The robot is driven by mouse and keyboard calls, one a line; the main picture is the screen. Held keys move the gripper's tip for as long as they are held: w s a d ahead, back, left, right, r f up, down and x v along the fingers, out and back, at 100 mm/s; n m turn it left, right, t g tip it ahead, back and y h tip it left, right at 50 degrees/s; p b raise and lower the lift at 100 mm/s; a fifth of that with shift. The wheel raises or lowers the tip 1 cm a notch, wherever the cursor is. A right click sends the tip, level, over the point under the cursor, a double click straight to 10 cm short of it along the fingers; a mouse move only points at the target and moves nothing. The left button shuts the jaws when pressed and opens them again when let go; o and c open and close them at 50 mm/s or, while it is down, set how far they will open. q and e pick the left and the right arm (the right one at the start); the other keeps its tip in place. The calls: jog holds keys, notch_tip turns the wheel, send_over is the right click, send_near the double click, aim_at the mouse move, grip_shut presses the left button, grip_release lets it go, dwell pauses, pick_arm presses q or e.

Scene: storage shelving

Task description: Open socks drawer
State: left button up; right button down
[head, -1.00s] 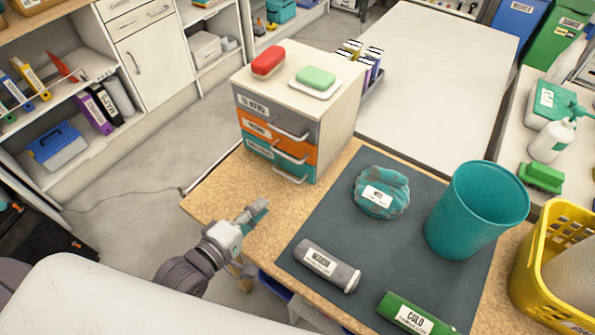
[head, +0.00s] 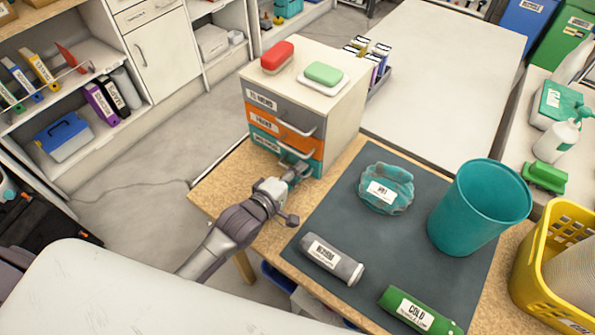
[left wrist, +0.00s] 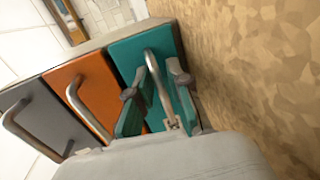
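A small cabinet (head: 338,118) stands on the wooden bench with a grey drawer (head: 262,101), an orange drawer (head: 284,132) and a teal drawer (head: 262,142) stacked from top to bottom. Each has a label too blurred to read surely and a bar handle. All three look shut. My left gripper (head: 300,170) is at the front of the teal bottom drawer. In the left wrist view, its two fingers (left wrist: 155,95) are apart, one on each side of the teal drawer's handle (left wrist: 157,75). I cannot tell whether they touch it. My right gripper is not in view.
A red item (head: 277,56) and a green item (head: 324,73) lie on the cabinet top. A dark mat (head: 340,225) right of my arm holds a teal cup (head: 478,208), a teal bundle (head: 386,188), a grey roll (head: 331,260) and a green roll (head: 418,312).

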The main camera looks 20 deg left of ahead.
pick_arm(q)
grip_shut()
jog(key=shift+s, duration=0.15)
jog(key=f+p+v, duration=0.1)
jog(key=v, duration=0.3)
jog(key=p+v, duration=0.2)
jog(key=v, duration=0.2)
jog(key=f+p+v, duration=0.1)
jog(key=p+v, duration=0.1)
jog(key=v, duration=0.2)
jog(key=shift+s+a+f, duration=0.2)
jog(key=shift+s+f, duration=0.05)
jog(key=shift+s, duration=0.3)
jog(key=shift+s+a, duration=0.1)
jog(key=shift+s, duration=0.1)
